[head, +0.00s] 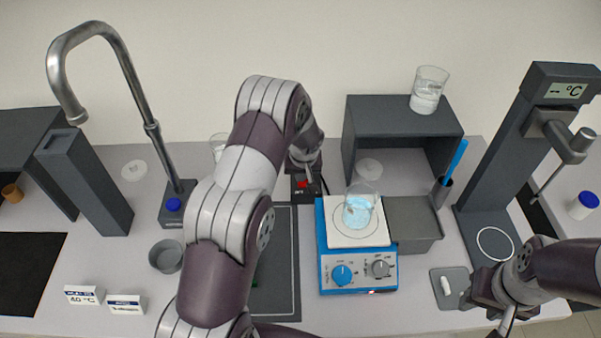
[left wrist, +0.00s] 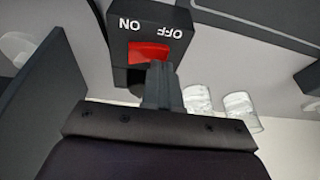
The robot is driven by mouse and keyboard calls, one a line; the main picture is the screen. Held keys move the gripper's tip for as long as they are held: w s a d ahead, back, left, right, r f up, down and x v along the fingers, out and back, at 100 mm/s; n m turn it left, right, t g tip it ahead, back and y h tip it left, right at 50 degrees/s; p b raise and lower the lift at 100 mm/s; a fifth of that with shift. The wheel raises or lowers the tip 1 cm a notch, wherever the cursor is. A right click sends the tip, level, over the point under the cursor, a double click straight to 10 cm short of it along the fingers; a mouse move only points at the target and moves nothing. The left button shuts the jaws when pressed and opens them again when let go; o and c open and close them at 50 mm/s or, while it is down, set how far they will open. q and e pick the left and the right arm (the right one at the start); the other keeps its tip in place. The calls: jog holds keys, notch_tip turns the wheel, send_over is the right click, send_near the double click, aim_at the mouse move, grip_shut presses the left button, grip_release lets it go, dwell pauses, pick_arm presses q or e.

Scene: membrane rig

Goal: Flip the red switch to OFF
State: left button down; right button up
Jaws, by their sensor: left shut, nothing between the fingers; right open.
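The red switch (head: 302,184) sits in a dark box at the back middle, left of the blue stirrer, partly hidden by my left arm. In the left wrist view, where its lettering appears upside down, the red switch (left wrist: 148,53) lies between the ON side at left and the OFF side at right. My left gripper (left wrist: 160,68) is shut and empty, its fingertips at the switch's OFF-side edge; I cannot tell if they touch. It also shows in the head view (head: 311,182). My right gripper (head: 504,318) is open at the lower right, far from the switch.
The blue stirrer (head: 330,270) with a beaker of pale blue liquid (head: 358,209) stands right of the switch. A grey shelf (head: 362,125) with a beaker on top is behind it. A tall faucet (head: 140,95) stands at left. Glass beakers stand near my left gripper (left wrist: 238,108).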

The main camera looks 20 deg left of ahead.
pick_arm(q)
jog(key=shift+w+d+r, duration=0.1)
jog(key=shift+w+d, duration=0.15)
jog(key=shift+d, duration=0.25)
jog(key=shift+r, duration=0.2)
notch_tip(320, 180, up, 5)
jog(key=p, duration=0.2)
jog(key=shift+w+f+p, duration=0.1)
jog(key=shift+f+p, duration=0.05)
jog(key=shift+p, duration=0.2)
jog(key=shift+s+r+b, duration=0.45)
jog(key=shift+r+b, duration=0.05)
jog(key=shift+b, duration=0.45)
notch_tip(320, 180, up, 6)
jog(key=b, duration=0.2)
send_over(304, 184)
jog(key=s, duration=0.3)
jog(key=shift+a+r, duration=0.3)
jog(key=shift+r, duration=0.35)
